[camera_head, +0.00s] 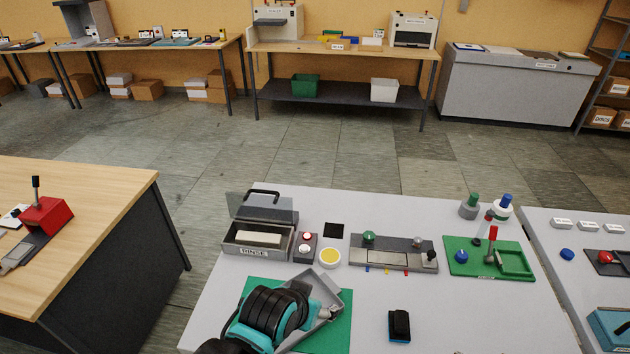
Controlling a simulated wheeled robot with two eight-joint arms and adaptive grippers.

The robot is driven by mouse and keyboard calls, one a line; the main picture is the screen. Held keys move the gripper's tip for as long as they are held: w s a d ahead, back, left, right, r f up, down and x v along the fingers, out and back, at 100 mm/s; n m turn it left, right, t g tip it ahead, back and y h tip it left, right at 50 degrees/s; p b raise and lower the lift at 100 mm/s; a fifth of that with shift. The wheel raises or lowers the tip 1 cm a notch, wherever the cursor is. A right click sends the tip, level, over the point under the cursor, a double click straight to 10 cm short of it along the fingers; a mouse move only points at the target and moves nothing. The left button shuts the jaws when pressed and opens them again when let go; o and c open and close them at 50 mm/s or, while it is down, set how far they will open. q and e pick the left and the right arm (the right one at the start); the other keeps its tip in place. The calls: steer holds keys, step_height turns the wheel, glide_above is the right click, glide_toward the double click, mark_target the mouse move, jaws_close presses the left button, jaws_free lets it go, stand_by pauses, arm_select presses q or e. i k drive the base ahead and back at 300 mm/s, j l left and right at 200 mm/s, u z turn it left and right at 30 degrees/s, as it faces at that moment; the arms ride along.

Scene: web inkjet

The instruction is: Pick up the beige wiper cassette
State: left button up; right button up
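A long pale beige block, which looks like the wiper cassette (259,238), lies inside an open grey box (286,249) at the left of the light grey table. The box has a label on its front wall, and its lid with a dark handle (263,207) is raised at the back. The lower part of the block is hidden by the front wall.
Right of the box are a two-button unit (306,246), a yellow disc (330,257) and a grey fixture (385,258). The table's front middle is mostly clear.

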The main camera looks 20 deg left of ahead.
mark_target(254, 239)
steer(key=u, duration=1.3)
